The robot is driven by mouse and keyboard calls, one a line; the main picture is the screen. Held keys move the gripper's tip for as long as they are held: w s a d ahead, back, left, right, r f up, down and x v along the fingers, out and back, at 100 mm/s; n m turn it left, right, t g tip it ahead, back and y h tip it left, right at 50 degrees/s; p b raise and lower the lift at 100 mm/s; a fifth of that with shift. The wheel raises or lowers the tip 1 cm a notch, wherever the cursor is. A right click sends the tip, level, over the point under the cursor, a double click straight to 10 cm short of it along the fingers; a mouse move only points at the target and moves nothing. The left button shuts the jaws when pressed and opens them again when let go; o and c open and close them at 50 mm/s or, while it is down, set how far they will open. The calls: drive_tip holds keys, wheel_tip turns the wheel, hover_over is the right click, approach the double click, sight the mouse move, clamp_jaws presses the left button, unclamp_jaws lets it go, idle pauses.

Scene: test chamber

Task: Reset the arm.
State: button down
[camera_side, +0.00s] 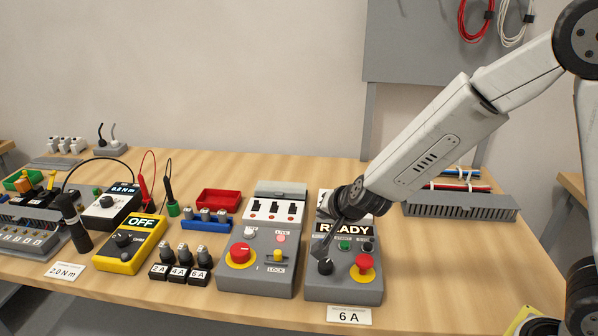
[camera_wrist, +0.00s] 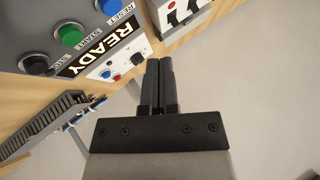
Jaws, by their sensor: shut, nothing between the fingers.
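My gripper (camera_side: 324,250) is shut and empty, its fingers slanting down and left over the grey READY box (camera_side: 313,288) at the bench's front edge. In the wrist view the two fingers (camera_wrist: 161,64) lie side by side, with nothing between them. The READY sign (camera_side: 342,228) is partly covered by my wrist in the side view. The box carries a green START button (camera_side: 344,246), a black knob (camera_side: 325,267) and a red mushroom button (camera_side: 364,262). The wrist view shows a blue RESET button (camera_wrist: 109,6). Whether the fingers touch the box I cannot tell.
Left of it stands a grey box with LIVE and LOCK labels (camera_side: 257,283). Further left are several small plugs (camera_side: 180,273) and a yellow meter reading OFF (camera_side: 116,264). A grey cable duct (camera_side: 460,207) lies behind right. The bench right of the READY box is clear.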

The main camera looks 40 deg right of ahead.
drive_tip(key=shift+s, duration=0.1)
idle(0.3)
drive_tip(key=s+n+g, duration=0.1)
drive_tip(key=s+n, duration=0.1)
drive_tip(key=s+d+n+g+y, duration=0.1)
drive_tip(key=s+n, duration=0.1)
drive_tip(key=s, duration=0.1)
drive_tip(key=s+d+f+n+g+y, duration=0.1)
drive_tip(key=s+n, duration=0.1)
drive_tip(key=s, duration=0.1)
drive_tip(key=shift+s+n, duration=0.15)
drive_tip(key=shift+n, duration=0.25)
drive_tip(key=s+d+f+n+g, duration=0.1)
drive_tip(key=s+d+n+g, duration=0.2)
drive_tip(key=s, duration=0.5)
drive_tip(key=shift+s+d+f+n+h, duration=0.15)
drive_tip(key=shift+s+d+n+h, duration=0.15)
drive_tip(key=shift+d+n, duration=0.15)
